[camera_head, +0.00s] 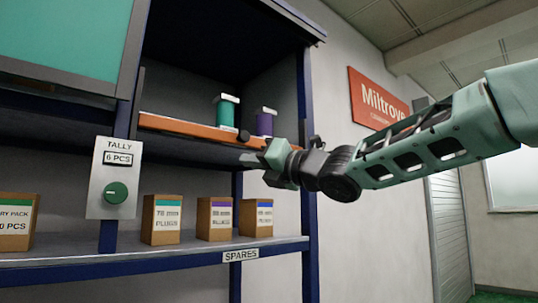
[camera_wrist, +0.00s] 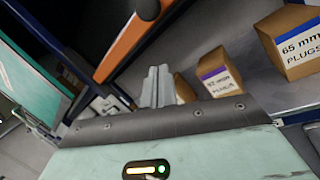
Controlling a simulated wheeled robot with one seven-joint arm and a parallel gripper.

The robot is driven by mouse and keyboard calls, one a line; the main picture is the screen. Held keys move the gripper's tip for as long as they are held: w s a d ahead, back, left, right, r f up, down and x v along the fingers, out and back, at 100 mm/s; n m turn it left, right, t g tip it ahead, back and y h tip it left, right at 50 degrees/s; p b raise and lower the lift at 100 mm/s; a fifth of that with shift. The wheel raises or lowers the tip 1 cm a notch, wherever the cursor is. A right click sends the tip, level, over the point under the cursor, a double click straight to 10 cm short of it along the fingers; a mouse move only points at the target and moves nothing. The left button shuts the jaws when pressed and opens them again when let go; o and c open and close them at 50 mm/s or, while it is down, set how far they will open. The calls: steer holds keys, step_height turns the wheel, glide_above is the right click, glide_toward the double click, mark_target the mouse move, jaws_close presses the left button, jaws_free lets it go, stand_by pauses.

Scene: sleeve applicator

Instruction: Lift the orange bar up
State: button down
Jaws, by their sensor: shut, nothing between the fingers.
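The orange bar (camera_head: 185,128) runs across the front edge of the upper shelf bay in the head view, sloping slightly down to the right, with a dark knob (camera_head: 243,136) near its right end. In the wrist view the orange bar (camera_wrist: 122,45) crosses the upper middle, left of my fingers, with the knob (camera_wrist: 148,9) at its top end. My gripper (camera_head: 244,158) is shut and empty, just below the bar's right end in the head view. Its closed fingers also show in the wrist view (camera_wrist: 156,86), apart from the bar there. Whether they touch it in depth is unclear.
A green-labelled canister (camera_head: 226,112) and a purple canister (camera_head: 264,122) stand behind the bar. Several cardboard plug boxes (camera_head: 162,222) stand on the shelf below. A tally plate with a green knob (camera_head: 115,190) is on the left post. A blue upright (camera_head: 307,150) stands near my wrist.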

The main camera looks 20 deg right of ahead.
mark_target(249, 146)
steer(key=shift+w+r+p, duration=0.85)
steer(key=shift+r+p, duration=0.15)
steer(key=shift+r, duration=0.05)
steer(key=shift+w+r+p, duration=0.85)
steer(key=shift+r+p, duration=0.1)
steer(key=shift+r, duration=0.05)
step_height(249, 146, up, 10)
steer(key=p, duration=0.5)
steer(key=shift+f, duration=0.25)
